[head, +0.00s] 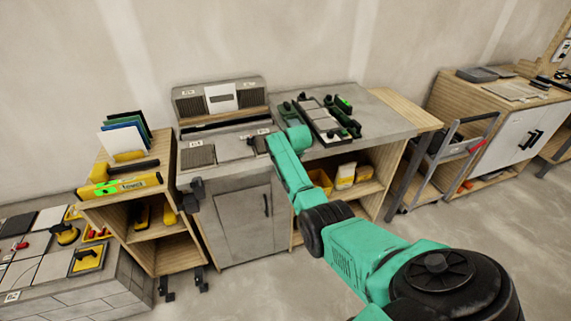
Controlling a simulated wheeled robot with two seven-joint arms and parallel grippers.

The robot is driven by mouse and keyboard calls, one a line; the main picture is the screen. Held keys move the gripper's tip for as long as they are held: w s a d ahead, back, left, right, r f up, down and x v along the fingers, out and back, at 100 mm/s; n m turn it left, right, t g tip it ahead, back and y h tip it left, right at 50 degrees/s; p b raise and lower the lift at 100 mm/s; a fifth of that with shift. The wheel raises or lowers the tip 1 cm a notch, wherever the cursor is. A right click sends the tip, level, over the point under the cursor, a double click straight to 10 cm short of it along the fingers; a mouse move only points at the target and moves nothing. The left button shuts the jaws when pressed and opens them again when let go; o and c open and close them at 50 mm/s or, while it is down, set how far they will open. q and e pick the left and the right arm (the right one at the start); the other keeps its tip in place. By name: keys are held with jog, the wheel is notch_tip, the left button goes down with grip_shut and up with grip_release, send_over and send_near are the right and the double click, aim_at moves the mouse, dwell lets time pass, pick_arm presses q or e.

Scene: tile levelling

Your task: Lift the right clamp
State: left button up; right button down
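My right arm, teal and black, reaches up from the lower right to the grey workbench (225,182). Its far end is over the bench top, where the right gripper (259,145) shows only as a small dark shape; its fingers are too small to make out. A black frame-like fixture with green parts (345,122) lies on the bench to the right of the arm's end. I cannot tell which part, if any, is the right clamp. A dark block-like fitting (195,192) is at the bench's left front edge. My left gripper is not in view.
A wooden cart (165,215) with a yellow level (122,187) stands left of the bench. A tiled platform (60,285) with yellow tools is at lower left. A grey trolley (455,150) and wooden cabinet (465,105) stand to the right. The floor in front is clear.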

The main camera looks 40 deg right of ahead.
dwell(0.4)
jog(key=c, duration=0.7)
grip_release()
jog(key=shift+s+a+r, duration=0.1)
jog(key=shift+r, duration=0.4)
jog(key=v, duration=1.3)
jog(key=shift+s+r, duration=0.15)
jog(key=shift+r, duration=0.05)
jog(key=shift+f+b, duration=0.1)
jog(key=shift+b, duration=0.2)
